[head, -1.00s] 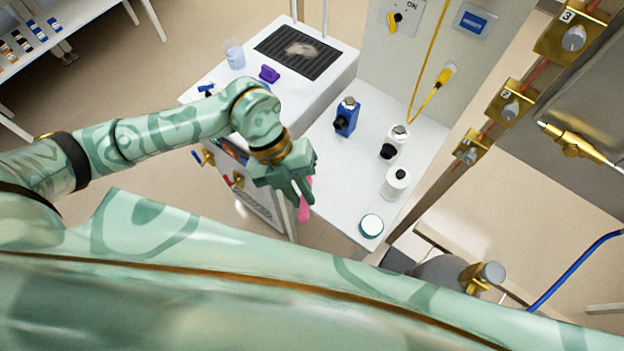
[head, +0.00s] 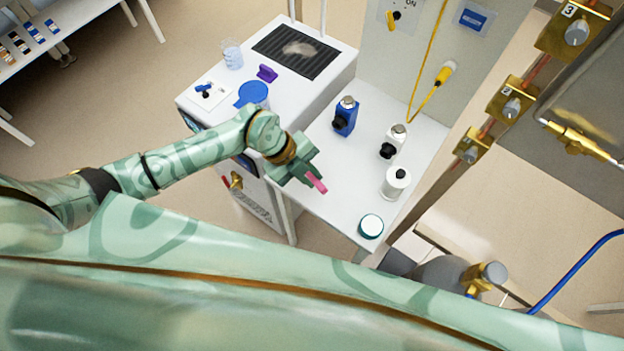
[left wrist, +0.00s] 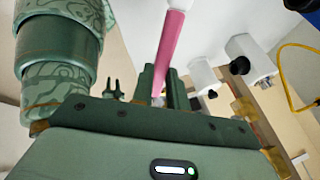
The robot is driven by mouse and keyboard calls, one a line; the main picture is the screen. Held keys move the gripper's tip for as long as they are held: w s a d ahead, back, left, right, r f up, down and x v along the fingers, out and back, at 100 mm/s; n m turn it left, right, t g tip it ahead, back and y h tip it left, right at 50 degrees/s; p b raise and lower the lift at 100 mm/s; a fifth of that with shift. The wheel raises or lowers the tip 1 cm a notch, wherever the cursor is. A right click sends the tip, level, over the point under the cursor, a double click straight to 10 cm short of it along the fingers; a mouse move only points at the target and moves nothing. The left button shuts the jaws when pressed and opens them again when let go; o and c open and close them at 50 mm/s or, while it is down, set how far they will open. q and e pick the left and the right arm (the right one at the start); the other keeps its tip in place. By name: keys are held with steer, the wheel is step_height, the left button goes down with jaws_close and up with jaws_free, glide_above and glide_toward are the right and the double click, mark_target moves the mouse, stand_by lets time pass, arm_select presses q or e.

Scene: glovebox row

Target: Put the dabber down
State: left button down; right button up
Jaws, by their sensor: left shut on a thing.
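The dabber is a pink stick. In the head view the pink dabber (head: 318,184) juts from my left gripper (head: 309,177), over the near left part of the white bench top (head: 330,205). In the left wrist view the dabber (left wrist: 170,45) stands up from between the fingers of my left gripper (left wrist: 163,88). The gripper is shut on it. I cannot tell whether the dabber touches the bench. My right gripper is not in view.
On the bench stand a blue bottle (head: 346,116), a white bottle with a black knob (head: 393,141), a white jar (head: 396,182) and a round teal-rimmed tub (head: 371,226). A white cabinet (head: 300,88) adjoins it. The near left bench area is clear.

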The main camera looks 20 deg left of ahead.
mark_target(308, 176)
arm_select(q)
steer(key=shift+w+f, duration=0.3)
steer(key=shift+f, duration=0.05)
steer(key=f, duration=0.2)
steer(key=f+b, duration=0.1)
steer(key=shift+w+f, duration=0.25)
steer(key=shift+f, duration=0.1)
steer(key=c, duration=1.4)
jaws_free()
